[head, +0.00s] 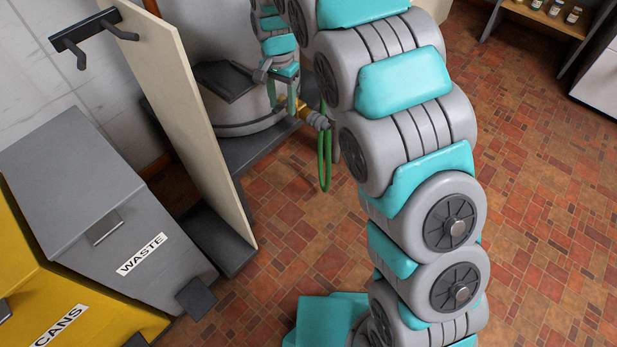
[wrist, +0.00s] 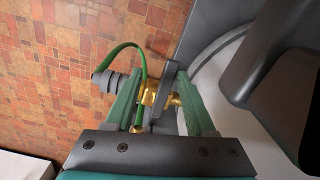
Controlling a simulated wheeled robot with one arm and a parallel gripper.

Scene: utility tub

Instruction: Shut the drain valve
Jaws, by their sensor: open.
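The brass drain valve (head: 304,112) sticks out low from the grey tub (head: 240,115), on its right side in the head view. In the wrist view the brass valve (wrist: 154,95) lies between the two green fingers of my gripper (wrist: 160,72). A flat grey piece (wrist: 169,84), perhaps the valve's handle, also stands between the fingers. My gripper (head: 282,102) is open, one finger on each side of the valve. I cannot tell whether either finger touches it. A green hose (wrist: 126,46) loops by the grey coupling (wrist: 108,82) at the valve's outer end.
The tub stands on a dark base (head: 250,150). A pale upright panel (head: 185,110) stands left of it, with a grey WASTE bin (head: 95,200) and a yellow CANS bin (head: 60,300) beyond. The tiled floor (head: 540,180) to the right is clear.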

